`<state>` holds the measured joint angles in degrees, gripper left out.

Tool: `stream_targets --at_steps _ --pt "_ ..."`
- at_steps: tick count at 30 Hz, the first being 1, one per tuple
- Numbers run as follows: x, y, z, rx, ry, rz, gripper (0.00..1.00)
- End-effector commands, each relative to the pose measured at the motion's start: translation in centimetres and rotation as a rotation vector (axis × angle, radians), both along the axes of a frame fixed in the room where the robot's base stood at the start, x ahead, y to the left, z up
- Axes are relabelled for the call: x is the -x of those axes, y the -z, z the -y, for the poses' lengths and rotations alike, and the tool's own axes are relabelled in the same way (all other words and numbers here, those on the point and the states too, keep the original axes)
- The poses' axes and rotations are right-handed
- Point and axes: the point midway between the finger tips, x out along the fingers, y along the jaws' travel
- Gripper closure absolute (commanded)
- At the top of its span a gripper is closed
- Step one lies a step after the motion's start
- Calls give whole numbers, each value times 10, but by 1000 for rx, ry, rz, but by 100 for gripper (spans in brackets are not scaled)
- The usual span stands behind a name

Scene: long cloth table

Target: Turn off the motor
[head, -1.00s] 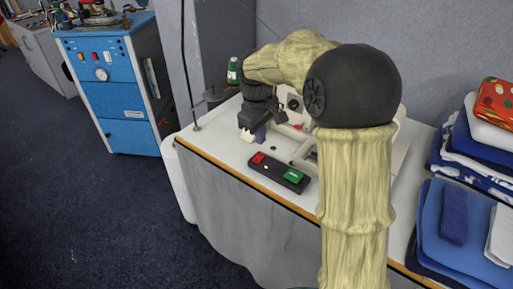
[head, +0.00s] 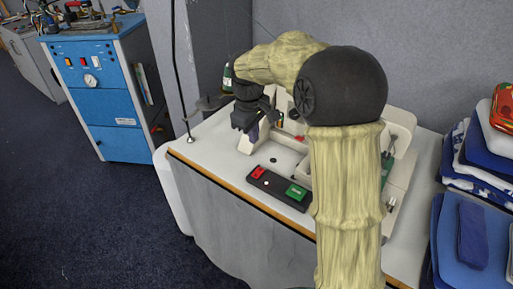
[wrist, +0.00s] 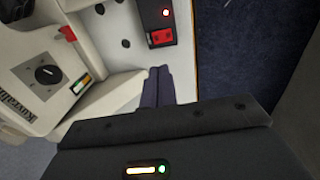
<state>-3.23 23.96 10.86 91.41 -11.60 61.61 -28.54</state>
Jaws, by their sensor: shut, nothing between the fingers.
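A black switch box (head: 277,188) lies on the white table near its front edge. It has a red button (head: 257,172) and a green button (head: 296,192). In the wrist view the red button (wrist: 162,39) shows beside a small glowing red light (wrist: 166,12), above my fingertips. My gripper (wrist: 158,88) is shut and empty. In the head view my gripper (head: 254,132) hangs above the table behind the red end of the box, apart from it. The cream sewing machine (wrist: 28,88), with a dark dial, is at the left in the wrist view. My arm hides part of it in the head view.
Folded blue cloths (head: 470,232) lie at the right. A blue cabinet (head: 95,95) stands on the floor at the left. The table (head: 205,150) is clear left of the box.

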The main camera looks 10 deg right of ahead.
Motion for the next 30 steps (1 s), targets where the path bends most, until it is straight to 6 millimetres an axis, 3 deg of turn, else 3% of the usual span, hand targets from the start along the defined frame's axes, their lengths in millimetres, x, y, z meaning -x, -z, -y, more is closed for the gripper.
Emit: stream_targets --at_steps 21,30 --pt "-10 118 14 1 6 -2 100" --pt "-12 132 15 -1 6 1 100"
